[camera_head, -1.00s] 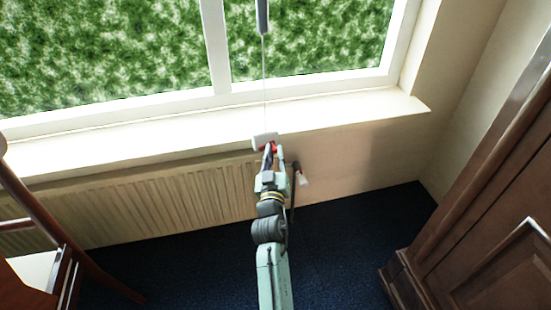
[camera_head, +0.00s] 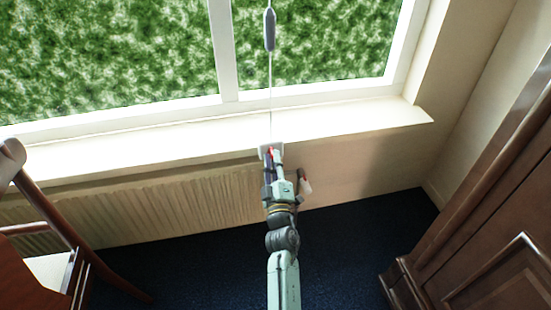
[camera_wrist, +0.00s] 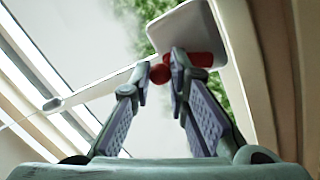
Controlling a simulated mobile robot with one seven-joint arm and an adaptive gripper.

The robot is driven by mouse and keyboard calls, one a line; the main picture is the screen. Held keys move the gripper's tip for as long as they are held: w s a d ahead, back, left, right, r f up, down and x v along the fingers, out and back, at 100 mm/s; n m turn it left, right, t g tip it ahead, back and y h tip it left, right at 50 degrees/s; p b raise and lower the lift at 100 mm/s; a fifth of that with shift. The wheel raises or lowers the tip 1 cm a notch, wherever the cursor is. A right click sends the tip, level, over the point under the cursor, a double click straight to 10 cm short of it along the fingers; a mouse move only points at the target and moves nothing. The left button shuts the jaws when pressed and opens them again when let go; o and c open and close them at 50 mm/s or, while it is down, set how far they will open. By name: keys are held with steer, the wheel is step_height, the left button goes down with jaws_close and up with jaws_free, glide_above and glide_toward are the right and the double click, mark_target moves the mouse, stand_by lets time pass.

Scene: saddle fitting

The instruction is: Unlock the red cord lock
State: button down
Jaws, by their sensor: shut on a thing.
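The red cord lock (camera_wrist: 160,73) shows as a red knob between my fingertips, with a red body (camera_wrist: 201,60) partly behind the right finger. It sits against a pale plate-like block (camera_wrist: 180,27). In the head view the red part (camera_head: 271,151) is small and mostly covered by my gripper (camera_head: 271,157). The white block (camera_head: 264,148) is just beyond it, in front of the sill. My gripper, also in the wrist view (camera_wrist: 160,68), is shut on the red knob. A thin pale cord (camera_head: 270,95) rises from there to a dark grey weight (camera_head: 270,30).
The window sill (camera_head: 350,124) and a radiator (camera_head: 130,210) lie ahead. A wooden chair (camera_head: 50,215) is at left, a dark wooden cabinet (camera_head: 490,220) at right. Dark carpet between them is clear.

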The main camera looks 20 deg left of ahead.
steer(key=shift+a+r+n, duration=0.1)
steer(key=shift+n, duration=0.2)
steer(key=c, duration=1.5)
jaws_free()
steer(key=shift+c, duration=0.2)
steer(key=v, duration=0.7)
steer(key=shift+s, duration=0.2)
